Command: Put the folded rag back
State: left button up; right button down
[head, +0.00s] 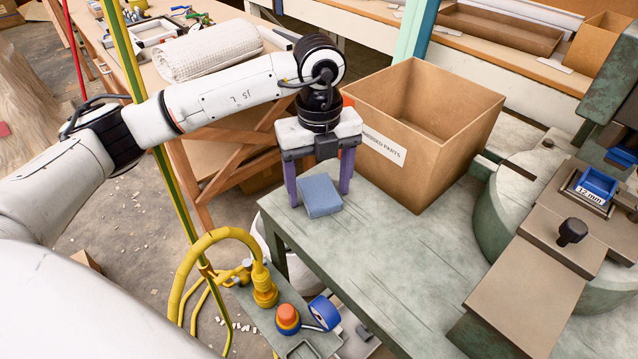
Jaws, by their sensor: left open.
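The folded rag (320,196) is a blue, flat, block-like cloth. It lies on the green-grey table (385,255) near its far left corner, in front of the cardboard box. My left gripper (318,190) points down over the rag with its two purple fingers apart. One finger is at the rag's left side and the other is behind its right side. I cannot tell whether the fingers touch the rag. My right gripper is not in view.
An open cardboard box (455,150) labelled for parts stands right behind the gripper. The press bed (535,270) with a blue 12 mm block (597,184) is at right. A yellow hose (183,262) and orange-topped button (288,316) stand at the table's left. The table's front middle is clear.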

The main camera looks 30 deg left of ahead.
aim_at(319, 190)
pick_arm(q)
jog(key=shift+r, duration=0.45)
notch_tip(319, 190, up, 12)
jog(key=shift+f+p, duration=0.25)
jog(key=shift+p, duration=0.1)
jog(key=shift+s, duration=0.1)
